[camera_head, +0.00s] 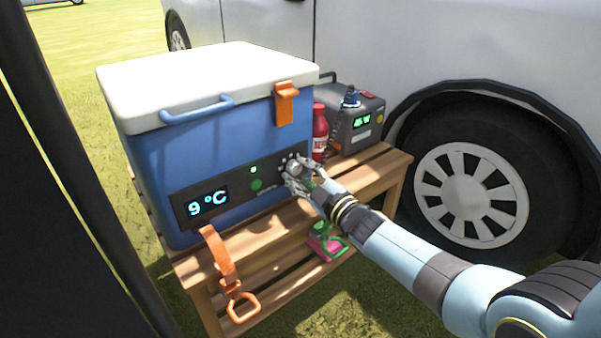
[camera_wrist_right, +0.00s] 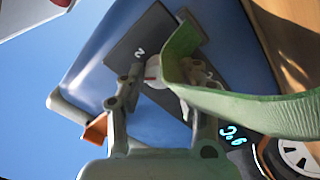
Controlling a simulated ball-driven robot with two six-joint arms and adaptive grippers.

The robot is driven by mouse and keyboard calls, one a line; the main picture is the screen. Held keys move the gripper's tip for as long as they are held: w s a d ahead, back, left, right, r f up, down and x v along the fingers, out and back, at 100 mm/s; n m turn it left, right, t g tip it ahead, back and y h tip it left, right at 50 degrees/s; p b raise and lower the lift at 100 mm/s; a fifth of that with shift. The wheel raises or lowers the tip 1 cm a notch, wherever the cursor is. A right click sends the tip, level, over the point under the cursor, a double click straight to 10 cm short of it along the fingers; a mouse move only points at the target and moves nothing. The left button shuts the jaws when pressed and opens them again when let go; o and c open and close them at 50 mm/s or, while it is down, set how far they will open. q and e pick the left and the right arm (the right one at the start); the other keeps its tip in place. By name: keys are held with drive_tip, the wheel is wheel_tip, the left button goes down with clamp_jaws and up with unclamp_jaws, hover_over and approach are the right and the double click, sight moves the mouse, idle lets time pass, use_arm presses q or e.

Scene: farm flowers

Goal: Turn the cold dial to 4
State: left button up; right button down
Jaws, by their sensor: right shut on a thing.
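A blue cool box (camera_head: 150,160) with a white lid stands on a slatted wooden bench. Its dark front panel (camera_head: 228,204) shows "9 °C" at the left, a small green light and a round green button. The cold dial (camera_head: 293,168) is a small pale knob at the panel's right end, with small marks around it. My right gripper (camera_head: 299,181) is shut on the dial. In the right wrist view the pale dial (camera_wrist_right: 155,72) sits between the fingers (camera_wrist_right: 158,85), partly hidden; its setting cannot be read. My left gripper is not in view.
A red bottle (camera_head: 320,133) and a grey power unit (camera_head: 355,118) with green digits stand right of the box. An orange strap (camera_head: 220,258) hangs in front. A pink and green object (camera_head: 327,241) lies low. A green band (camera_wrist_right: 240,105) crosses the wrist view.

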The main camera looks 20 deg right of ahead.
drive_tip(key=c, duration=1.2)
unclamp_jaws()
drive_tip(key=shift+f, duration=0.1)
drive_tip(key=shift+o, duration=1.2)
drive_tip(key=shift+s, duration=0.2)
drive_tip(key=v, duration=1.1)
drive_tip(key=shift+s+d, duration=0.2)
drive_tip(key=shift+s, duration=0.15)
